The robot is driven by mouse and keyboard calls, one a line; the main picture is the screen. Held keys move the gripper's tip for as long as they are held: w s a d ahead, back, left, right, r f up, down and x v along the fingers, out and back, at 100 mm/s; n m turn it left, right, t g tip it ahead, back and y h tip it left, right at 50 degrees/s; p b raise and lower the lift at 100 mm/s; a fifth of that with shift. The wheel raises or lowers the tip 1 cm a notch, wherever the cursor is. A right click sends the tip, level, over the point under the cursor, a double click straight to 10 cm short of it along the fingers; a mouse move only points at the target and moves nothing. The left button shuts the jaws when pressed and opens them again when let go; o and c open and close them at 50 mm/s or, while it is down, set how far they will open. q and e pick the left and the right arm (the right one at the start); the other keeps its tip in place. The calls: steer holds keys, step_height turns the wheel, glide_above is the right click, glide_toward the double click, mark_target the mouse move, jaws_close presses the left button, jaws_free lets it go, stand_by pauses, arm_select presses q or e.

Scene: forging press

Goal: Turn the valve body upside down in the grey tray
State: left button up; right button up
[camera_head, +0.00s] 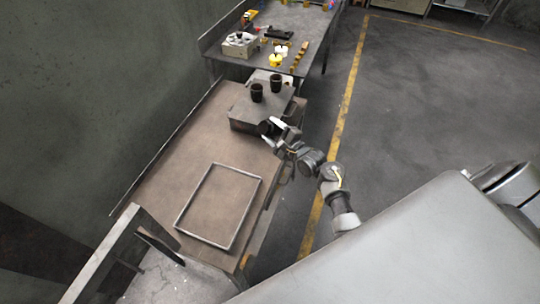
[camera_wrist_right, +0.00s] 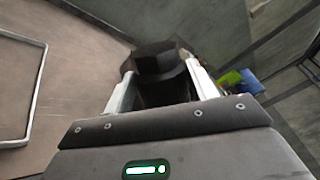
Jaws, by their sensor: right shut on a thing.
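The valve body (camera_head: 264,128) is a dark, nearly black piece, held in my right gripper (camera_head: 272,127). In the right wrist view the valve body (camera_wrist_right: 162,70) sits between the two pale fingers of the gripper (camera_wrist_right: 160,88), which are shut on it. Its lower part is partly hidden by the gripper. The grey tray (camera_head: 194,194) is a shallow, thin-rimmed rectangle on the brown table, and it looks empty. My right gripper is beyond the tray, near the table's right edge. The tray's rim (camera_wrist_right: 39,90) also shows at the left of the wrist view. My left gripper is not in view.
A grey block (camera_head: 246,108) stands at the table's far end, close to my gripper, with two dark cup-like parts (camera_head: 257,92) (camera_head: 276,83) on top. A second table beyond holds several small items. The brown tabletop (camera_head: 200,140) between block and tray is clear.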

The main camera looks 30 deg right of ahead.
steer(key=shift+m, duration=1.1)
steer(key=shift+r, duration=0.1)
steer(key=m, duration=0.8)
steer(key=shift+m+y, duration=0.3)
steer(key=shift+m, duration=0.1)
